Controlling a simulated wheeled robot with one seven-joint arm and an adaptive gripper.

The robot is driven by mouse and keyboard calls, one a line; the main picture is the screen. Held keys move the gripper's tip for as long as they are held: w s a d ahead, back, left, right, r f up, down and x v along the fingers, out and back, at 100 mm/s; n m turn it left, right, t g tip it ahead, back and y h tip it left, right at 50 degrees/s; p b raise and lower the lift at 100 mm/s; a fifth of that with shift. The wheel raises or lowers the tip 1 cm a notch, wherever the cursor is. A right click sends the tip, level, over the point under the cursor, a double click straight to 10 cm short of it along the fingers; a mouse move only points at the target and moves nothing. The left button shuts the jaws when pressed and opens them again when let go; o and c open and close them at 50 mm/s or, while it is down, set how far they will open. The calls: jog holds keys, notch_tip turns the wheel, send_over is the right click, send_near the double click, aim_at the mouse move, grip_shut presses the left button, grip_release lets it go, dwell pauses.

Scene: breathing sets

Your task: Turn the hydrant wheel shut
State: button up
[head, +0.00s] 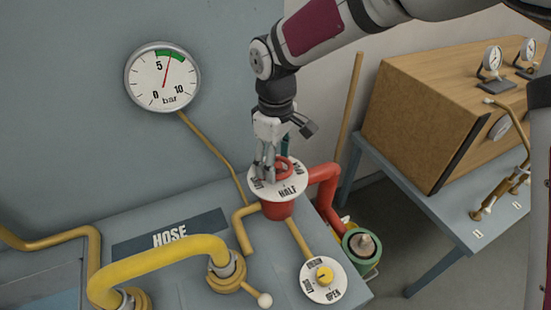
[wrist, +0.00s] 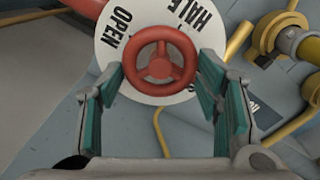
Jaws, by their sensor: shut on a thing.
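The red hydrant wheel (head: 285,168) sits on a white round plate (head: 290,192) above a red pipe body. The plate reads HALF at the front and OPEN at the right; another label is partly behind my fingers. My gripper (head: 267,172) reaches down over the wheel from above. In the wrist view the wheel (wrist: 160,68) lies between my two teal-padded fingers, which are shut on its rim from both sides. The plate's HALF and OPEN labels show beyond it. I cannot make out a pointer on the wheel.
A pressure gauge (head: 162,77) on the wall has its needle in the green band, just past 5. A yellow hose (head: 155,260) and a yellow knob on a white dial (head: 323,279) stand nearby. A wooden case (head: 440,110) sits on a table at right.

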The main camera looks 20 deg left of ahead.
aim_at(276, 164)
jog(key=o, duration=1.2)
jog(key=shift+c, duration=0.2)
notch_tip(276, 164, up, 12)
